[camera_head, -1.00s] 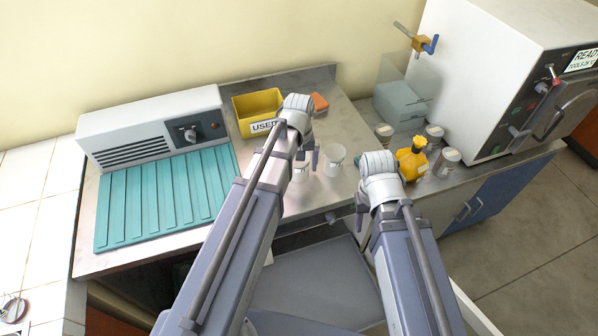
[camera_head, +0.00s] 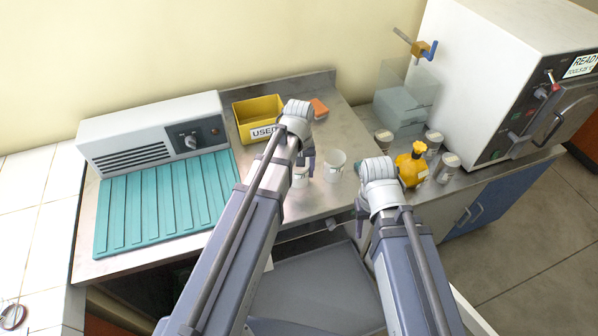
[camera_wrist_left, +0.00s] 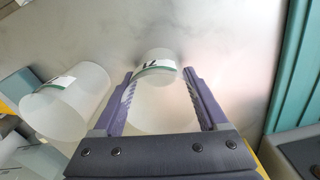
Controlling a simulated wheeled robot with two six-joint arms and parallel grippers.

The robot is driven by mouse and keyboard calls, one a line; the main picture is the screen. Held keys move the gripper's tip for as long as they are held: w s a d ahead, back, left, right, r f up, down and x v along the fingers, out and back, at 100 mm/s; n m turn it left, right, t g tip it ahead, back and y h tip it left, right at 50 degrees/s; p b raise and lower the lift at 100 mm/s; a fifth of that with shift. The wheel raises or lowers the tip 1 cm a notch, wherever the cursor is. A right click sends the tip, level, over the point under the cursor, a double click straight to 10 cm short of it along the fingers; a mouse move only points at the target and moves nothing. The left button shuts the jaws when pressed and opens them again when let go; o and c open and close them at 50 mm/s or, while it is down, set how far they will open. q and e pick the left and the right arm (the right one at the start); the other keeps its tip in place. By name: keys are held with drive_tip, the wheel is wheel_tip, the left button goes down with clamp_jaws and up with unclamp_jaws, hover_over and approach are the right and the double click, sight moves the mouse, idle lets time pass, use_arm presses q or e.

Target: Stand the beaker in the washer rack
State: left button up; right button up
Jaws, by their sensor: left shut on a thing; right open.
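A clear beaker with a white and green label (camera_wrist_left: 157,110) is between the fingers of my left gripper (camera_wrist_left: 160,74), which is shut on it. In the head view this beaker (camera_head: 300,177) stands at the counter, partly hidden by my left arm. A second similar beaker (camera_head: 335,166) stands just to its right; in the left wrist view it (camera_wrist_left: 66,102) is apart from my fingers. My right gripper (camera_head: 361,203) is open and mostly hidden behind its own wrist. I cannot clearly identify the washer rack; a grey flat panel (camera_head: 315,290) is below the counter front.
A teal ribbed mat (camera_head: 165,205) lies before a white device (camera_head: 150,130). A yellow USED bin (camera_head: 258,108) and orange sponge (camera_head: 319,108) are behind. A yellow bottle (camera_head: 412,165) and several jars stand right, near a white sterilizer (camera_head: 490,75).

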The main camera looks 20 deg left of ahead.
use_arm(q)
drive_tip(key=shift+r, duration=0.15)
drive_tip(key=shift+c, duration=0.2)
wheel_tip(320, 180, up, 10)
drive_tip(key=p, duration=1)
